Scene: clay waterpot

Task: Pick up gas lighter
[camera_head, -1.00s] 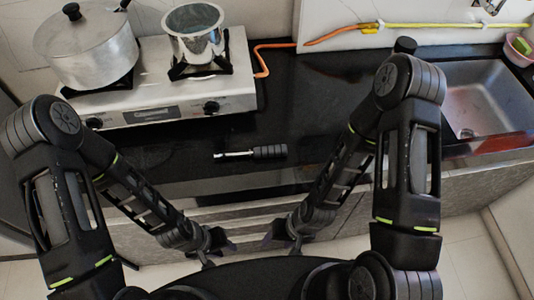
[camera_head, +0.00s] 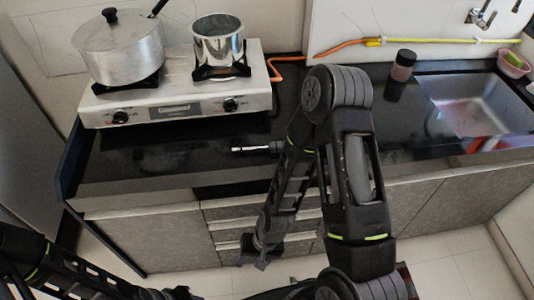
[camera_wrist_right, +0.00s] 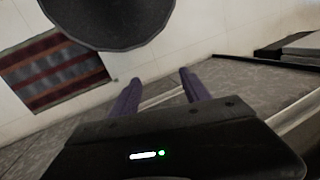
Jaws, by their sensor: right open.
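The gas lighter (camera_head: 252,149) lies on the black counter in front of the stove, its metal nozzle pointing left. My right arm hides most of its dark handle. My right gripper (camera_head: 262,255) hangs low in front of the cabinet drawers, below the counter edge and apart from the lighter. In the right wrist view its two fingers (camera_wrist_right: 161,92) stand apart with nothing between them. The lighter is not seen in that view. My left arm is at the bottom left of the head view; its gripper end is too cut off to judge.
A stove (camera_head: 175,95) carries a lidded pot (camera_head: 118,50) and a steel pot (camera_head: 218,45). A dark-lidded jar (camera_head: 402,68) stands by the sink (camera_head: 480,105). An orange hose (camera_head: 340,47) runs along the wall. The counter (camera_head: 140,160) left of the lighter is clear.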

